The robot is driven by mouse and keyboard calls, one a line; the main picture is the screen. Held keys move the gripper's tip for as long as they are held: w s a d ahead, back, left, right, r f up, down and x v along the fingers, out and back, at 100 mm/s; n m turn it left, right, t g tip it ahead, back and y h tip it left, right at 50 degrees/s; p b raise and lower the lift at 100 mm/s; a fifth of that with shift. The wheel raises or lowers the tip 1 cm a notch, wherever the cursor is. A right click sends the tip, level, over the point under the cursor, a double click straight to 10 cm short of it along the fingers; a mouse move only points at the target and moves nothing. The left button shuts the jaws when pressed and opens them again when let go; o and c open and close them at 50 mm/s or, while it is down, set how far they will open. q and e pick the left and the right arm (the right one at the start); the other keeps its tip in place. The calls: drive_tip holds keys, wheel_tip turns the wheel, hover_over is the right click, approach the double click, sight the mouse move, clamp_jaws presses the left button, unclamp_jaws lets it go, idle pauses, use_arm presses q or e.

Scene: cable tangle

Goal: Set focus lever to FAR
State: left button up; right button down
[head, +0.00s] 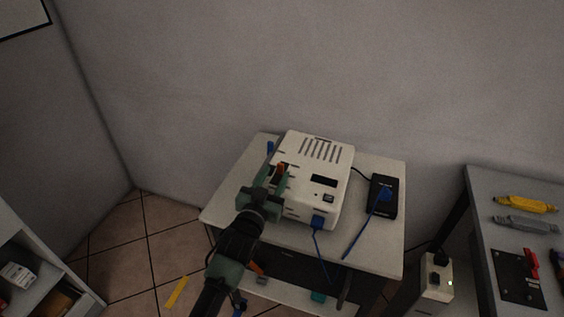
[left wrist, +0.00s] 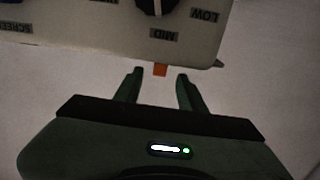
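The white projector (head: 321,157) stands on a small table. An orange tab (head: 281,168), probably the focus lever, shows at its left side. My left gripper (head: 273,174) is at that side. In the left wrist view my left gripper (left wrist: 158,75) is open, its two dark green fingers apart. The orange tab (left wrist: 160,69) sticks out of the projector's edge (left wrist: 110,44) just beyond and between the fingertips; I see no contact. A dark knob (left wrist: 156,5) and labels reading LOW, MID and SCREEN show on the panel. No FAR label is legible. My right gripper is out of view.
A black box (head: 383,205) with a blue plug lies on the table (head: 376,252) right of the projector. Blue cables hang in front. A power strip (head: 436,280) and a grey bench (head: 500,240) with tools are at right. A shelf (head: 50,265) is at left.

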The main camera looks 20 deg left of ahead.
sight(280, 167)
use_arm(q)
drive_tip(key=w, duration=0.4)
drive_tip(key=shift+w+d, duration=0.1)
drive_tip(key=shift+w, duration=0.45)
clamp_jaws()
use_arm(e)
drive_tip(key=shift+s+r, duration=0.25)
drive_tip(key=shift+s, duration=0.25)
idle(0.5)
